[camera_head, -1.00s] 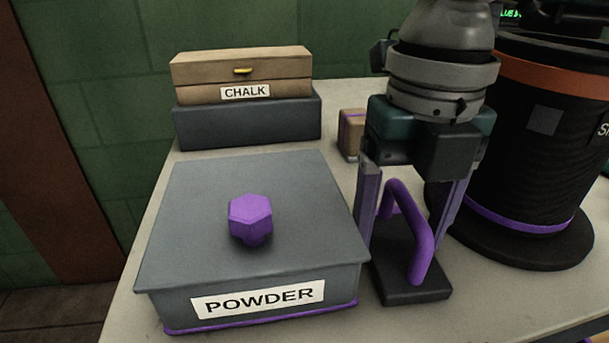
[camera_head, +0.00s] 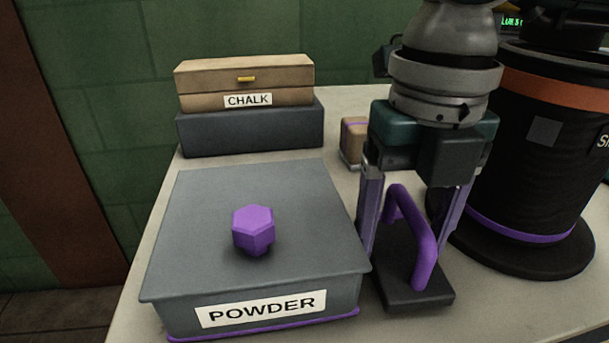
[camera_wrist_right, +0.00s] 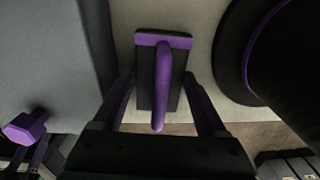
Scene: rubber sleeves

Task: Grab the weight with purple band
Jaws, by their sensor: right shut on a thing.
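A black block with a purple arched handle (camera_head: 424,258) stands on the table below my right gripper (camera_head: 412,250). The gripper's two fingers are on either side of the block and shut on it. In the right wrist view, the handle (camera_wrist_right: 162,85) lies between the fingers (camera_wrist_right: 160,88), and a purple strip runs across the block's far end. A small brown block with a purple band (camera_head: 355,139) stands behind, just left of my gripper, partly hidden by it.
A grey POWDER box (camera_head: 205,220) with a purple knob (camera_head: 253,229) stands close on the left. A CHALK box (camera_head: 290,75) sits on a dark base (camera_head: 250,128) behind it. A large black cylinder (camera_head: 540,180) with orange and purple bands stands close on the right.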

